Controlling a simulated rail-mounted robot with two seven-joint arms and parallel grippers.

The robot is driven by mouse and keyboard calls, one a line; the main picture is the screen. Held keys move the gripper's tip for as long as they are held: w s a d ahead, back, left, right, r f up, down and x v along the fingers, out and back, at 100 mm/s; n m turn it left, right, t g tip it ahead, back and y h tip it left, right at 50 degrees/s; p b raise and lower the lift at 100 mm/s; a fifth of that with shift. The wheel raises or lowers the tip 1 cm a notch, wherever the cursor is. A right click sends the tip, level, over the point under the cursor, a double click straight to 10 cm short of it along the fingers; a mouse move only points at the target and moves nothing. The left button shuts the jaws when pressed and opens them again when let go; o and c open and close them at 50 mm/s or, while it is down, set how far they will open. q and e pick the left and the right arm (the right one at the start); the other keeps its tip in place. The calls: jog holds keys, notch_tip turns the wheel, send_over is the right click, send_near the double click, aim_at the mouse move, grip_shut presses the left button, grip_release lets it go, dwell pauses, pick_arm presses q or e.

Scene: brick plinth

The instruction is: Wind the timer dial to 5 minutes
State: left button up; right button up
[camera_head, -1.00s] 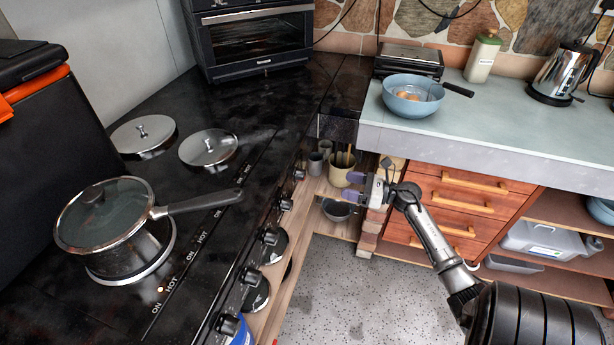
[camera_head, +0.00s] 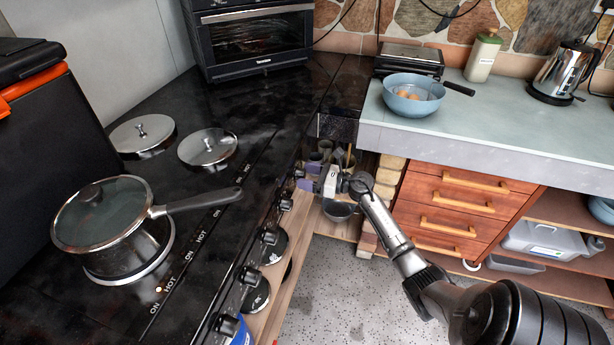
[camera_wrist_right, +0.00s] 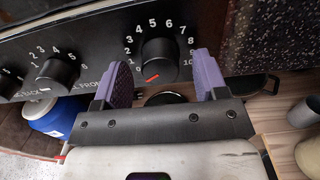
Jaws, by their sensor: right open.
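The timer dial (camera_wrist_right: 160,60) is a black round knob on the black front panel, ringed by white numbers up to 10. Its red mark sits low on the knob face, away from the 5, which stands above the knob. In the right wrist view my right gripper (camera_wrist_right: 162,76) is open, with one purple finger on each side of the dial. Whether the fingers touch it I cannot tell. In the head view my right gripper (camera_head: 308,170) is at the far end of the stove's knob row. My left gripper is not in view.
Another numbered knob (camera_wrist_right: 57,74) is to the left of the dial in the wrist view. A blue container (camera_wrist_right: 52,117) stands below it. A lidded pot (camera_head: 115,225) sits on the stove, its handle reaching toward the panel. A drawer unit (camera_head: 455,205) stands right of my arm.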

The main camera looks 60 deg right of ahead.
jog(key=shift+w, duration=0.15)
jog(key=shift+c, duration=0.4)
jog(key=c, duration=0.8)
jog(key=shift+c, duration=0.2)
